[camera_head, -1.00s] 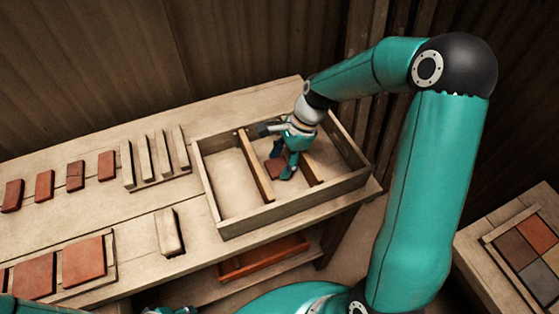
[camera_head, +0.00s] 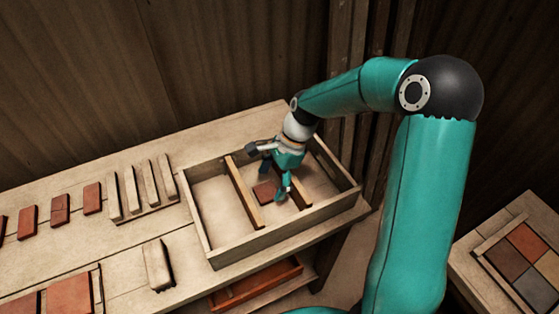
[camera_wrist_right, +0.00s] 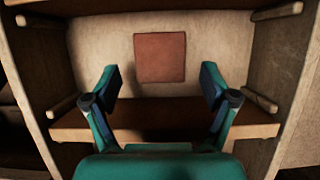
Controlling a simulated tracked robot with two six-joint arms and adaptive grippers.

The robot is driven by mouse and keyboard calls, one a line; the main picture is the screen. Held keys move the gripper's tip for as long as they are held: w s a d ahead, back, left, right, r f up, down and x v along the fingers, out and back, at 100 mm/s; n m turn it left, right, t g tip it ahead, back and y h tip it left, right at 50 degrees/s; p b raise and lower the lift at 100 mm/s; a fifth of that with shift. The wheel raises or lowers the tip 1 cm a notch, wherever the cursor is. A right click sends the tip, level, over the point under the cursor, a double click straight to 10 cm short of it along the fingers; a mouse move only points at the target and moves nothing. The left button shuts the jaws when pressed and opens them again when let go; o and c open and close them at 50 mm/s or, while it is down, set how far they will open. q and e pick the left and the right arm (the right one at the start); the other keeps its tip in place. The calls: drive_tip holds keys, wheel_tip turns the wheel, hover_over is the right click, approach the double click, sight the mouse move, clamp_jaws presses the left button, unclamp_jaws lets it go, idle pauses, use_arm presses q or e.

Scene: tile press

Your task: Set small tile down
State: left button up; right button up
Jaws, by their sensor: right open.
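The small tile (camera_head: 265,191) is a reddish-brown square lying flat on the floor of the middle compartment of the wooden tray (camera_head: 236,253). It also shows whole in the right wrist view (camera_wrist_right: 160,57), between the compartment's dividers. My right gripper (camera_head: 276,182) is over that compartment, just beside the tile in the head view. In the right wrist view its open fingers (camera_wrist_right: 160,88) are wide apart, with nothing between them, and the tile lies beyond them. My left gripper is not in view.
Two dividers split the tray; the left one (camera_head: 243,195) stands close to the tile. The left compartment is empty. Several red tiles (camera_head: 60,210) and a slatted rack (camera_head: 145,188) lie on the bench to the left, with a pale block (camera_head: 157,265) in front. A tile panel (camera_head: 507,262) is at right.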

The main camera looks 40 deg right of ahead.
drive_tip(key=v, duration=1)
